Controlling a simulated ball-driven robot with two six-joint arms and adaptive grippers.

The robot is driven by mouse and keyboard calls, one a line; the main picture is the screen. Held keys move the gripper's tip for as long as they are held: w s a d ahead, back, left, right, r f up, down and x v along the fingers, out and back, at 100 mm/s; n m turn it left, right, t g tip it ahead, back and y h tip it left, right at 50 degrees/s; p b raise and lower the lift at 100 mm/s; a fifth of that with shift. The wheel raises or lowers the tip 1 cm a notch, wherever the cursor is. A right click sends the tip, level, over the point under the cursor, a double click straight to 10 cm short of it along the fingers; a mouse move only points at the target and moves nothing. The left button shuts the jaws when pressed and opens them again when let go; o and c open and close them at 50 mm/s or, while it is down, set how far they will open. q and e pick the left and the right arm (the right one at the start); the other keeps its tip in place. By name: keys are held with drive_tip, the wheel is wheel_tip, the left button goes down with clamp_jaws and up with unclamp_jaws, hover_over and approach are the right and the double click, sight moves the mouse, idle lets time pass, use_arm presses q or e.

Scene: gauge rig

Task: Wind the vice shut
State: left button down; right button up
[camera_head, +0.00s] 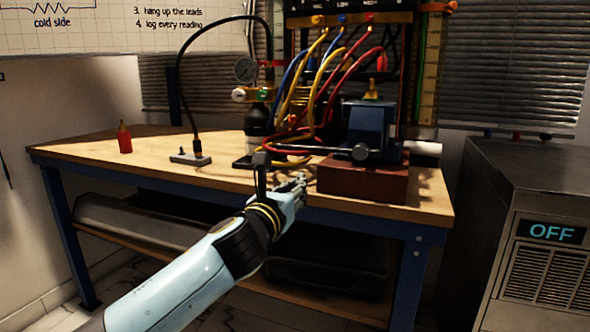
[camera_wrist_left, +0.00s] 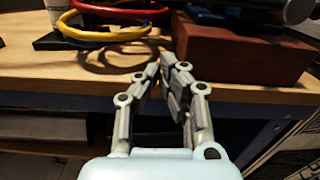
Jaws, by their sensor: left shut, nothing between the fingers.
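The blue vice (camera_head: 369,124) stands on a reddish-brown block (camera_head: 362,180) near the right front of the workbench. A metal screw end with a round knob (camera_head: 360,152) and a bar shows at the vice's front left. Whether the jaws are open cannot be told. My left gripper (camera_head: 299,184) is at the bench's front edge, left of the block and apart from the vice. In the left wrist view its fingers (camera_wrist_left: 168,72) are together and empty, with the block (camera_wrist_left: 235,55) to their right. My right gripper is not in view.
The wooden bench top (camera_head: 215,177) is clear at the front left. Red, yellow and blue leads (camera_head: 316,85) hang behind the vice, some looping onto the bench. A red bottle (camera_head: 124,138) stands at left. A grey cabinet marked OFF (camera_head: 540,180) stands at right.

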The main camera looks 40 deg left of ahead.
sight(327, 148)
use_arm(q)
drive_tip(key=r, duration=0.2)
drive_tip(key=r+p, duration=0.1)
drive_tip(key=r, duration=0.1)
drive_tip(key=shift+w+a, duration=0.1)
drive_tip(key=shift+w, duration=0.15)
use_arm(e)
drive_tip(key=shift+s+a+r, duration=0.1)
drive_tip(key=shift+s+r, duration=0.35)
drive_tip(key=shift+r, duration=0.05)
use_arm(q)
drive_tip(key=r+m+p, duration=0.1)
drive_tip(key=p, duration=0.2)
drive_tip(key=r+m+p, duration=0.2)
drive_tip(key=p, duration=0.2)
drive_tip(key=r+m+p, duration=0.2)
drive_tip(key=p, duration=0.2)
drive_tip(key=shift+s+a+r+h, duration=0.1)
drive_tip(key=shift+a+r+h, duration=0.1)
drive_tip(key=shift+a+h, duration=0.1)
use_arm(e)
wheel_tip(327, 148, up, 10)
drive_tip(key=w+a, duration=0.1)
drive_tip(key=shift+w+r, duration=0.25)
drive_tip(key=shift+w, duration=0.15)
use_arm(q)
drive_tip(key=shift+f, duration=0.15)
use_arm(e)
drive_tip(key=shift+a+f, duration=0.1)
